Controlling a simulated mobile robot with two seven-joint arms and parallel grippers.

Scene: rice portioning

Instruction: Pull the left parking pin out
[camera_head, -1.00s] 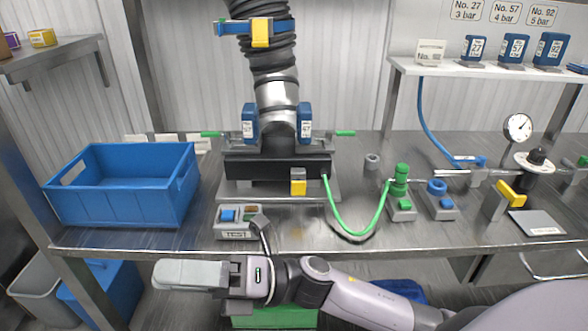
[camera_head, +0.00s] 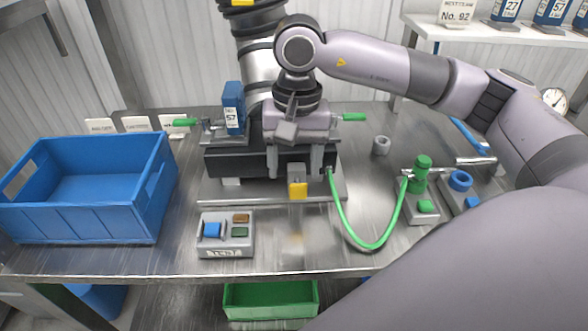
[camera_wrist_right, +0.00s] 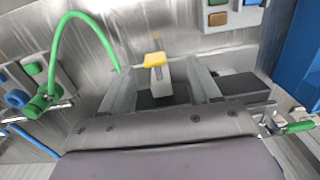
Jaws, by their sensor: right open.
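The left parking pin's green handle (camera_head: 186,122) sticks out to the left of the black block (camera_head: 225,160) in the head view. It also shows at the right of the right wrist view (camera_wrist_right: 298,127), which looks from the opposite side. A second green handle (camera_head: 354,117) sticks out on the block's right. My right gripper (camera_head: 295,168) is open and points down over the block's front right, to the right of the left pin and apart from it. Its fingers stand either side of a yellow-topped grey catch (camera_head: 297,190); I cannot tell whether they touch it. My left gripper is out of view.
A blue bin (camera_head: 85,215) stands on the left of the steel table. A grey button box (camera_head: 226,248) sits in front of the block. A green hose (camera_head: 371,246) loops to a green valve (camera_head: 421,170) on the right. A blue labelled canister (camera_head: 233,108) stands near the left pin.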

